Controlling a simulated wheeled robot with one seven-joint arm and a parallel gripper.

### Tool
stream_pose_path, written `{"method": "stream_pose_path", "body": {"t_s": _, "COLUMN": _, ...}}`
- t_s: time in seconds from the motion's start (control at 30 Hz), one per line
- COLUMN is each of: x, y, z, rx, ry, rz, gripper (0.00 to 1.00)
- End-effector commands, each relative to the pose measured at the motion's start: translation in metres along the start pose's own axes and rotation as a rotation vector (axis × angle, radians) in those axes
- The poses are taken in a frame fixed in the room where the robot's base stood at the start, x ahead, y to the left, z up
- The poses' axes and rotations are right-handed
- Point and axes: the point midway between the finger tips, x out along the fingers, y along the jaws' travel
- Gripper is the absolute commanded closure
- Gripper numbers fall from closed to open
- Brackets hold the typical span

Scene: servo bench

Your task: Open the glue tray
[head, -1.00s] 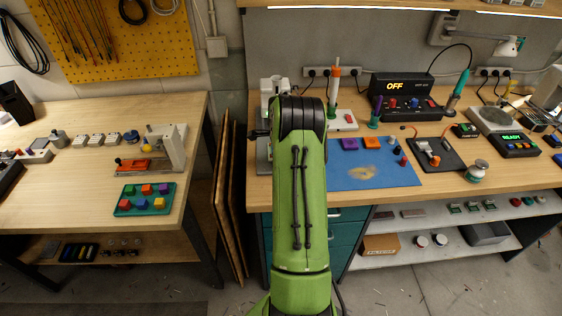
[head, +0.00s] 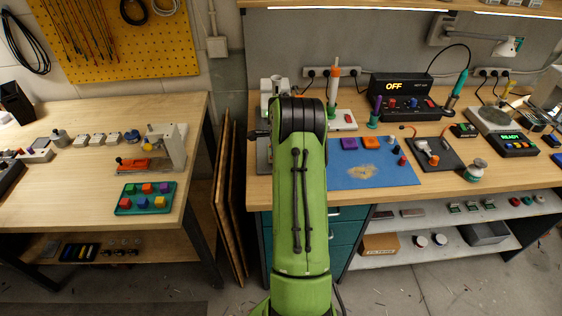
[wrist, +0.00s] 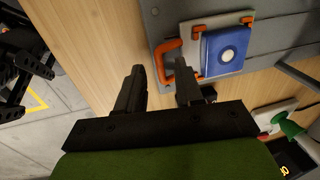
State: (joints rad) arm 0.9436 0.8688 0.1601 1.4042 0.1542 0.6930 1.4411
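In the wrist view, a pale plate with an orange handle (wrist: 168,59), which looks like the glue tray, lies on a grey metal base. A blue square block (wrist: 226,50) with a white disc sits on it, between orange clips. My gripper (wrist: 159,72) is open and empty. Its two dark fingers point toward the orange handle, with the right fingertip near the handle's lower end; I cannot tell whether they touch. In the head view my green arm hides the gripper and most of this station.
The grey base (wrist: 167,15) lies on the wooden bench (wrist: 95,45). A blue mat (head: 373,176) with coloured parts lies right of my arm. A bottle with an orange collar (head: 334,92) stands behind it. A gap separates the left table (head: 60,205).

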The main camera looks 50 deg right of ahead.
Motion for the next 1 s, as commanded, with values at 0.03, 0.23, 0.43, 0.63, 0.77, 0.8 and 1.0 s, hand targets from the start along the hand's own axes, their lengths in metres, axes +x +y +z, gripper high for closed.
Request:
{"method": "stream_pose_path", "body": {"t_s": 0.03, "x": -0.009, "y": -0.001, "z": 0.000, "rx": 0.000, "ry": 0.000, "rz": -0.004, "gripper": 0.64}}
{"method": "stream_pose_path", "body": {"t_s": 0.23, "x": -0.063, "y": -0.002, "z": 0.000, "rx": 0.000, "ry": 0.001, "rz": -0.007, "gripper": 0.64}}
{"method": "stream_pose_path", "body": {"t_s": 0.43, "x": -0.118, "y": -0.001, "z": 0.000, "rx": 0.000, "ry": 0.001, "rz": -0.006, "gripper": 0.64}}
{"method": "stream_pose_path", "body": {"t_s": 0.63, "x": -0.149, "y": -0.001, "z": 0.000, "rx": 0.000, "ry": 0.000, "rz": -0.003, "gripper": 0.64}}
{"method": "stream_pose_path", "body": {"t_s": 0.77, "x": -0.153, "y": 0.000, "z": 0.000, "rx": 0.000, "ry": 0.000, "rz": -0.001, "gripper": 0.64}}
{"method": "stream_pose_path", "body": {"t_s": 0.8, "x": -0.153, "y": 0.000, "z": 0.000, "rx": 0.000, "ry": 0.000, "rz": -0.001, "gripper": 0.64}}
{"method": "stream_pose_path", "body": {"t_s": 1.0, "x": -0.153, "y": 0.000, "z": 0.000, "rx": 0.000, "ry": 0.000, "rz": -0.001, "gripper": 0.64}}
